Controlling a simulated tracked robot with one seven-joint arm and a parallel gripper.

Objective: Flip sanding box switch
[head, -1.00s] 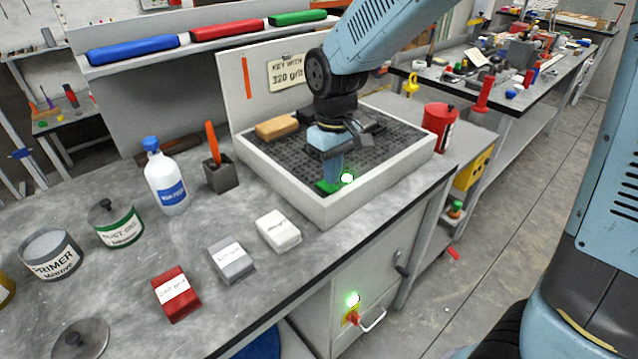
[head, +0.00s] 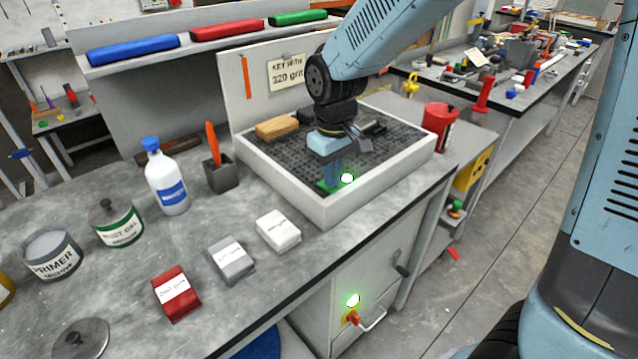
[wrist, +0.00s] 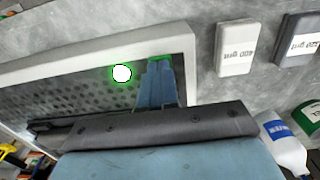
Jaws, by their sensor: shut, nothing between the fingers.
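The sanding box (head: 310,207) is a pale tray with a dark perforated bed, on the bench. A green piece (head: 322,187) lies at its near inner corner; it also shows in the wrist view (wrist: 160,58). A bright green-lit lamp (head: 347,178) is just right of it, and shows in the wrist view (wrist: 122,73). My gripper (head: 331,184) is shut and empty, pointing down at the green piece; its fingertips (wrist: 160,66) partly cover it. I cannot tell whether they touch.
A tan block (head: 277,127) lies at the box's back. Red (head: 176,293), grey (head: 231,261) and white (head: 278,231) grit packs lie in front of it. A white bottle (head: 167,180) and a dark holder (head: 221,174) stand left. A red can (head: 439,127) is right.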

